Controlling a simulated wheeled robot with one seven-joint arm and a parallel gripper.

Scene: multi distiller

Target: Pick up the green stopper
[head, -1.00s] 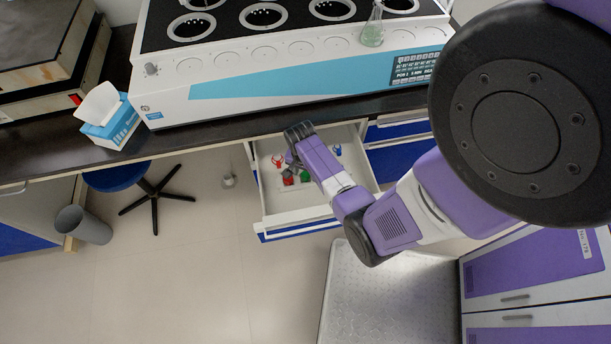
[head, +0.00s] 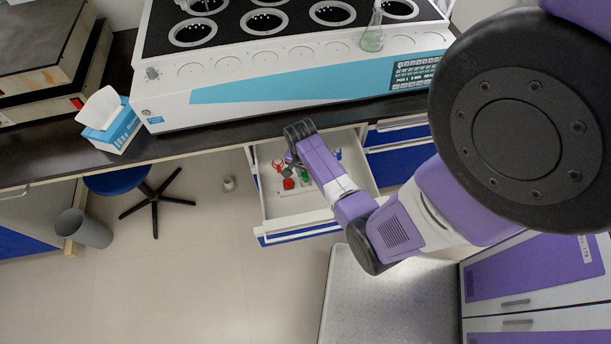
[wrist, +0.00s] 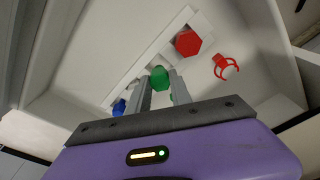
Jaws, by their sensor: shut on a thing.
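The green stopper (wrist: 159,78) is between the two fingers of my gripper (wrist: 161,84) in the wrist view, and the fingers are shut on it. In the head view my gripper (head: 291,158) points down into the open drawer (head: 290,212), mostly hidden by my own wrist. I cannot tell how far the stopper is above the drawer's rack.
A red stopper (wrist: 188,42) and a blue one (wrist: 119,107) sit in the white rack beside my fingers. A red clip (wrist: 225,66) lies near the drawer wall. The counter edge and large machine (head: 290,80) are just behind my gripper.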

